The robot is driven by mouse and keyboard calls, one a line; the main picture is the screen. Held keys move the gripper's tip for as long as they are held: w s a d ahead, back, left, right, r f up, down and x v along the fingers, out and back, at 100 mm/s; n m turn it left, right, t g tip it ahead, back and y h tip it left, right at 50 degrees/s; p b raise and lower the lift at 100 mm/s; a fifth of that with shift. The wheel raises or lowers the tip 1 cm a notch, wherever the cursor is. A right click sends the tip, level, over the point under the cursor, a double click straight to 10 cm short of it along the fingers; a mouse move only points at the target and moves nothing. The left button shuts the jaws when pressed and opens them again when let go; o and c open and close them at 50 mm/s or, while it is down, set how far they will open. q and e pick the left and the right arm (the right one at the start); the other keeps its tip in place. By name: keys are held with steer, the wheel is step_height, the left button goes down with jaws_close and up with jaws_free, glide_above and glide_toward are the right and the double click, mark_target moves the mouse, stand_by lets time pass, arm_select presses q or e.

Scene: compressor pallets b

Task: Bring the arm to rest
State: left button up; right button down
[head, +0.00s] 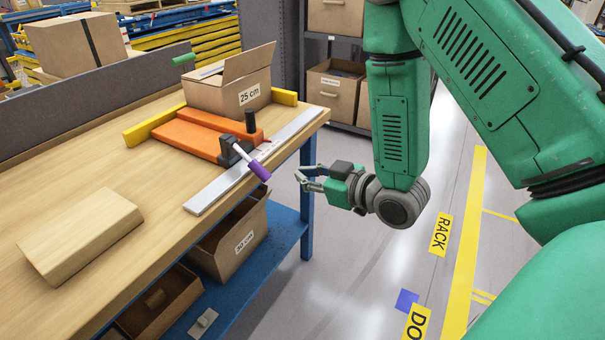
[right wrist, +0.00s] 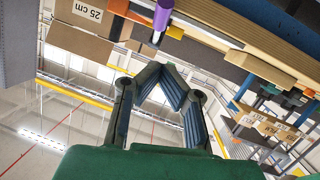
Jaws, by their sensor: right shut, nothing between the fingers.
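My right gripper (head: 299,178) hangs in free air past the right edge of the workbench (head: 70,275), above the floor. It points left toward the bench and holds nothing. In the right wrist view its fingers (right wrist: 163,72) come together at the tips, with a lever's purple grip (right wrist: 163,16) beyond them. My green right arm (head: 400,125) is bent at the elbow and fills the right of the head view. My left gripper does not show.
On the bench are an open 25 cm carton (head: 232,88), an orange fixture (head: 195,137) with that lever, a metal ruler (head: 205,196) and a wooden block (head: 82,238). Cartons (head: 232,250) sit on the blue lower shelf. The floor (head: 335,270) right of the bench is clear.

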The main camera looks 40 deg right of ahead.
steer(key=shift+a, duration=0.1)
steer(key=s+a+f+m+g+h, duration=0.2)
steer(key=s+f+g, duration=0.5)
steer(key=f, duration=0.7)
steer(key=s+a+f+m+g, duration=0.1)
steer(key=s+f+g, duration=0.2)
steer(key=s, duration=0.7)
steer(key=s+a+f+m+g+h, duration=0.1)
steer(key=s+a+f+g, duration=0.1)
steer(key=s+f+g, duration=0.2)
steer(key=s+f, duration=0.3)
steer(key=s, duration=0.2)
steer(key=shift+s+a+f+h, duration=0.25)
steer(key=shift+s+f+h, duration=0.05)
steer(key=shift+s+f, duration=0.05)
steer(key=shift+w, duration=0.15)
